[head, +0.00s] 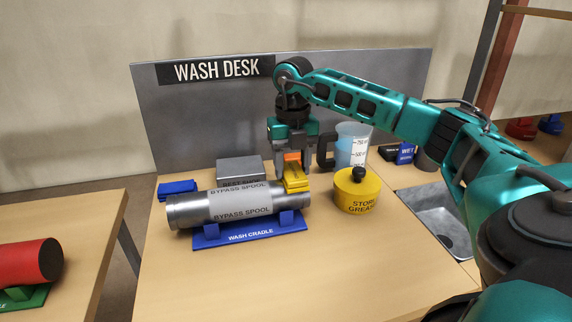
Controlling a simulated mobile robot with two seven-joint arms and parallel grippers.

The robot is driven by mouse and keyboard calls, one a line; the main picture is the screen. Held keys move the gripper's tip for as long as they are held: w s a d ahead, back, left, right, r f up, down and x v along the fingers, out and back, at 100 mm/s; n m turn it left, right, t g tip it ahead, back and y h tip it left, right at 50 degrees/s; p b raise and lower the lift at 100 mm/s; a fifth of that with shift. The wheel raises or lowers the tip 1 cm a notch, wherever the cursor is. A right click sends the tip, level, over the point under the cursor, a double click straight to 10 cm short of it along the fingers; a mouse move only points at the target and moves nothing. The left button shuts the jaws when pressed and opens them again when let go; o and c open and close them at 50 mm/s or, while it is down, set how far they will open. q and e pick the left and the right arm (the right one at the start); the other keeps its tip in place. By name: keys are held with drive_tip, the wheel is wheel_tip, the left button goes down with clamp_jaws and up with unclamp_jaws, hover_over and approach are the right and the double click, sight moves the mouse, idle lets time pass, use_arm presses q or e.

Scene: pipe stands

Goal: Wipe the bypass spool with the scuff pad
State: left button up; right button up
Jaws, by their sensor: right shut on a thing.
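The bypass spool (240,207) is a grey metal pipe with a pale printed label. It lies level on the blue wash cradle (252,235) on the wash desk. My right gripper (292,163) points down above the spool's right end. It is shut on a yellow pad with an orange top, which looks like the scuff pad (296,184). The pad is at the upper right end of the spool; I cannot tell whether it touches the metal. My left gripper is out of view.
A grey block (240,171) stands behind the spool, and a blue item (178,188) is at left. A yellow grease pot (357,193) and a jug (352,145) stand at right, near a sink (440,232). The front of the desk (300,285) is clear.

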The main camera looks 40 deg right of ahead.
drive_tip(key=shift+w+a+p, duration=0.3)
drive_tip(key=shift+w+a, duration=0.1)
drive_tip(key=shift+a, duration=0.3)
drive_tip(key=shift+w+a, duration=0.25)
drive_tip(key=shift+a, duration=0.3)
drive_tip(key=shift+s+d+f, duration=0.1)
drive_tip(key=shift+s+d, duration=0.25)
drive_tip(key=shift+d, duration=0.3)
drive_tip(key=shift+s+d+f, duration=0.1)
drive_tip(key=shift+s+d, duration=0.25)
drive_tip(key=shift+d, duration=0.25)
drive_tip(key=shift+r, duration=0.15)
drive_tip(key=shift+r+p, duration=1)
drive_tip(key=shift+p, duration=0.05)
